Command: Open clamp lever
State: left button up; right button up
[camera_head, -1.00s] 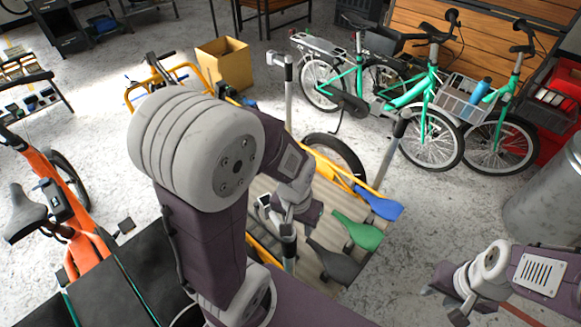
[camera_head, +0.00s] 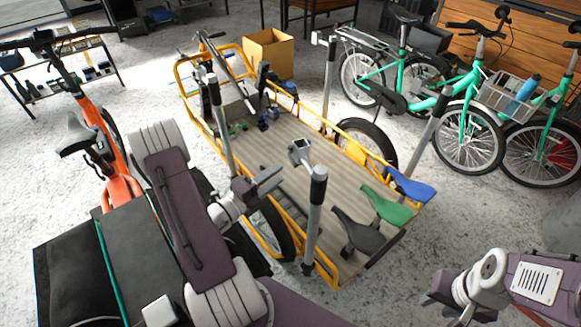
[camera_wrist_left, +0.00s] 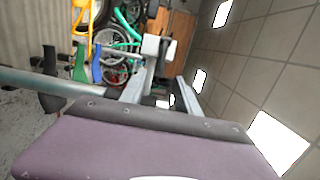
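A grey post (camera_head: 313,232) with a black upper sleeve stands at the near side of the yellow-framed cargo bike (camera_head: 335,284). A silver clamp head (camera_head: 300,151) shows at its top; I cannot make out a separate lever. My left gripper (camera_head: 272,179) is just left of this post, below the clamp head, apart from it in the head view. In the left wrist view its two fingers are spread, with nothing between them, and a pale clamp head (camera_wrist_left: 156,46) appears beyond the fingertips. My right gripper (camera_head: 432,300) is at lower right, away from the bike; its fingers are unclear.
More posts stand on the bike, at its left side (camera_head: 220,125) and far side (camera_head: 329,75). Blue (camera_head: 410,187), green (camera_head: 386,207) and black (camera_head: 357,232) saddles line its right end. A cardboard box (camera_head: 269,55) and green bicycles (camera_head: 463,105) stand behind. An orange bike (camera_head: 118,190) is left.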

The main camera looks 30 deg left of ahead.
aim_at(293, 161)
pick_arm(q)
jog(key=x, duration=0.7)
jog(key=shift+w+d, duration=0.2)
jog(key=shift+w, duration=0.05)
grip_shut()
dwell(1.0)
